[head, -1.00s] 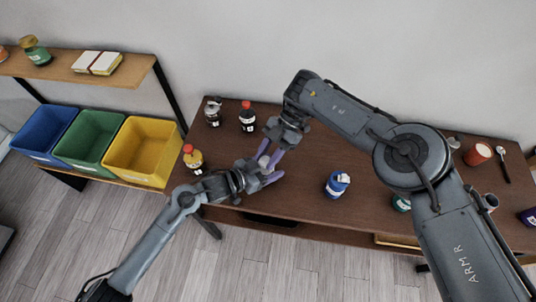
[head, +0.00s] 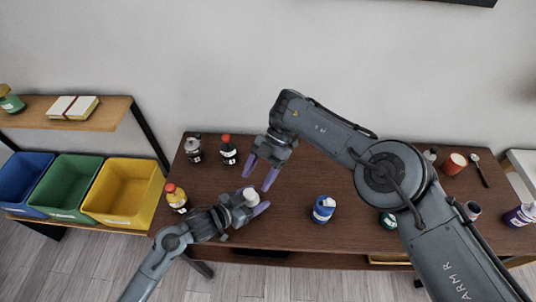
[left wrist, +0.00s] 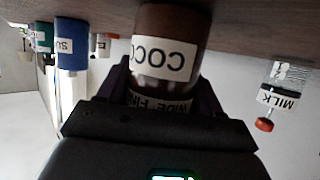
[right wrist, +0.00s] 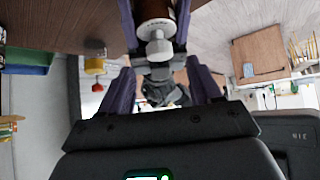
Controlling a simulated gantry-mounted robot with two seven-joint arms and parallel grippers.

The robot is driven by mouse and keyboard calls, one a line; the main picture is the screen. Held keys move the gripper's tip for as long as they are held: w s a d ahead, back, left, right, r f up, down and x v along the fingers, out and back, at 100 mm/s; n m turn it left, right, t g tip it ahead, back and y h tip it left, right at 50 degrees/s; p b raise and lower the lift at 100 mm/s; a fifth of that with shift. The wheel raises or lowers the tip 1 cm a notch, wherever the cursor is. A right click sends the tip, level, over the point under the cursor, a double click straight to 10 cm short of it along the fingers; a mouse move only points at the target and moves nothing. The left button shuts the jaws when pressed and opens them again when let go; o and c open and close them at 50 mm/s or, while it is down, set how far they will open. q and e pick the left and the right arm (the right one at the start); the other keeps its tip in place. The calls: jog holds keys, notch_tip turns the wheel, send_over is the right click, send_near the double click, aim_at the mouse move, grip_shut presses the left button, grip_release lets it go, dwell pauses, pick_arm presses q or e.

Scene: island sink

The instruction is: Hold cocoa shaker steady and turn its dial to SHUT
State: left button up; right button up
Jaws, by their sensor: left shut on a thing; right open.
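The cocoa shaker, with a white top (head: 251,194), is in my left gripper (head: 253,201) over the front left part of the table. In the left wrist view its brown body (left wrist: 172,22) bears an upside-down COCOA label, and a partly hidden label reads "WIDE FIN…". In the right wrist view its brown body (right wrist: 155,11) and white top show between purple fingers. My right gripper (head: 259,179) is open and empty, just behind and above the shaker, apart from it. The dial's setting cannot be read.
A yellow bottle (head: 176,197), a milk shaker (head: 193,149) and a dark red-capped bottle (head: 228,150) stand at left. A blue shaker (head: 323,209) stands to the right. A red cup (head: 455,164) is far right. The table's middle (head: 310,165) is clear.

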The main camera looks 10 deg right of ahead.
jog(key=v, duration=0.7)
jog(key=shift+r, duration=0.2)
jog(key=shift+w+d, duration=0.1)
jog(key=shift+d, duration=0.05)
jog(key=shift+f, duration=0.1)
jog(key=shift+c, duration=1.3)
jog(key=m+t+h, duration=0.2)
jog(key=m+t, duration=0.3)
jog(key=m, duration=0.1)
send_near(249, 192)
jog(key=x, duration=0.8)
jog(key=shift+f, duration=0.25)
